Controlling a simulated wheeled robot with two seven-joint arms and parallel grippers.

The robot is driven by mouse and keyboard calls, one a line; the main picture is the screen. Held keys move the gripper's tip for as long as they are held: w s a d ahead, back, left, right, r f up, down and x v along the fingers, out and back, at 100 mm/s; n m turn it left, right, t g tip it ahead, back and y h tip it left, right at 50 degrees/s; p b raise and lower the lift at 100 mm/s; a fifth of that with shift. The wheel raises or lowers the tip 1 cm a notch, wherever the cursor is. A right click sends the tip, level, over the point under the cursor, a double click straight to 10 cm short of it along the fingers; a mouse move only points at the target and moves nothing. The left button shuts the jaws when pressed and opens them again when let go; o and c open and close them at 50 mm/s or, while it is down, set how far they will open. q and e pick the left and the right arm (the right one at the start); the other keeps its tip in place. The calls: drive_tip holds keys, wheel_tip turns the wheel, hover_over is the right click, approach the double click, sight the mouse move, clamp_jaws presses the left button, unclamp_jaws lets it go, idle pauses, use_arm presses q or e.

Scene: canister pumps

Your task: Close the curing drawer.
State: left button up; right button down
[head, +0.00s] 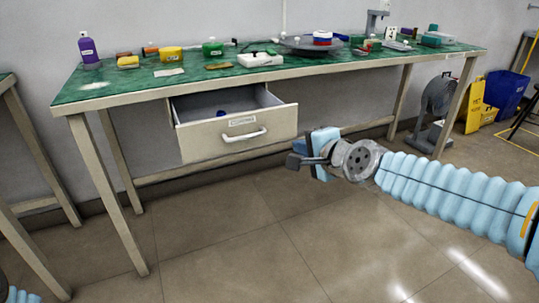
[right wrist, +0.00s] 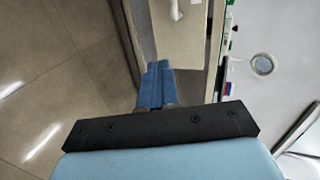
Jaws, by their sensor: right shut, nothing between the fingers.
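The curing drawer (head: 238,131) hangs under the green-topped workbench and is pulled open, with its inside and a small blue item in it showing. It has a pale front, a label and a white bar handle (head: 245,135). My right gripper (head: 296,160) is shut and empty, just right of and a little below the drawer front, apart from it in the head view. In the right wrist view the shut blue fingers (right wrist: 157,85) point toward the pale drawer front (right wrist: 180,35), with part of the white handle at the top. My left gripper is not in view.
The workbench top (head: 130,85) carries a purple bottle (head: 88,47), yellow and green items and a round grey turntable (head: 310,43). A grey fan (head: 438,97), a yellow sign (head: 475,105) and a blue bin (head: 505,92) stand at right. The floor in front is clear.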

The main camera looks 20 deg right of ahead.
wheel_tip(320, 180, up, 2)
drive_tip(key=s, duration=0.2)
approach(273, 126)
wheel_tip(273, 126, down, 2)
drive_tip(key=w, duration=0.3)
drive_tip(key=w+p, duration=0.1)
drive_tip(key=w, duration=0.1)
drive_tip(key=shift+a+m+t, duration=0.2)
drive_tip(key=shift+m+t, duration=0.1)
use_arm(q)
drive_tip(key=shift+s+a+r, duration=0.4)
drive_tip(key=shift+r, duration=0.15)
use_arm(e)
drive_tip(key=shift+w+f, duration=0.15)
drive_tip(key=shift+w, duration=0.35)
drive_tip(key=shift+w, duration=0.1)
